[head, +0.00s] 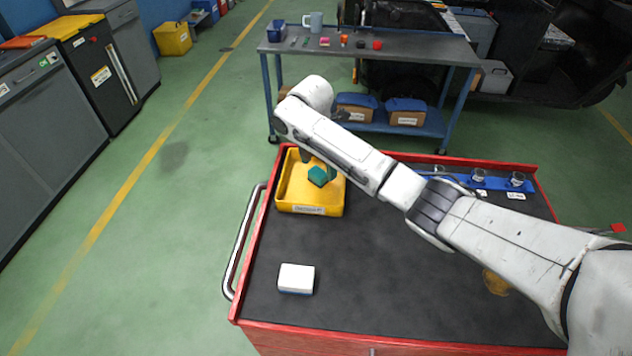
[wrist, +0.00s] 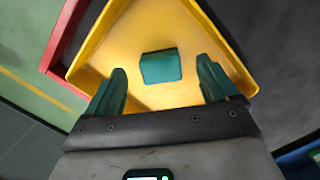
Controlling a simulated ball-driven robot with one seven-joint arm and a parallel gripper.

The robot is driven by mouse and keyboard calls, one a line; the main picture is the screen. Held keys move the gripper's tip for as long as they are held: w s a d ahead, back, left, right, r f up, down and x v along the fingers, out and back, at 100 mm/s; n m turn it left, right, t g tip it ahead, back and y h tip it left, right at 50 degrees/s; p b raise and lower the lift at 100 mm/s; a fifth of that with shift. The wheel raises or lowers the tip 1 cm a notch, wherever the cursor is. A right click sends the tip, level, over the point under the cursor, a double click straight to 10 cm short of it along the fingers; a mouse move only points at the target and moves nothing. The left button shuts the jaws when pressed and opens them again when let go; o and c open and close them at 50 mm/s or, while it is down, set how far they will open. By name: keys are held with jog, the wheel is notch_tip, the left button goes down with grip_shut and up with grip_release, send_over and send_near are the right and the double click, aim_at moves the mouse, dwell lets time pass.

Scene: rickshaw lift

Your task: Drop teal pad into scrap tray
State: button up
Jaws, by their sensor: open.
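The teal pad (head: 320,177) is inside the walls of the yellow scrap tray (head: 311,210), at the left rear of the red cart. In the wrist view the teal pad (wrist: 161,66) shows against the bare floor of the tray (wrist: 150,97), apart from both fingers. I cannot tell for sure whether it lies flat on the floor. My gripper (head: 319,166) is above the tray, pointing down. Its two teal fingers are spread wide with nothing between them, as the wrist view (wrist: 162,74) also shows.
A white block (head: 296,279) lies on the cart's dark top (head: 390,280) near the front left. A blue rack (head: 496,183) with small clear items stands at the back right. A grey workbench (head: 370,48) with small objects is behind. My arm crosses the cart from the right.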

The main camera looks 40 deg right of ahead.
jog(key=shift+r, duration=0.1)
notch_tip(320, 180, up, 11)
jog(key=a, duration=0.1)
jog(key=shift+a+f, duration=0.2)
dwell(0.5)
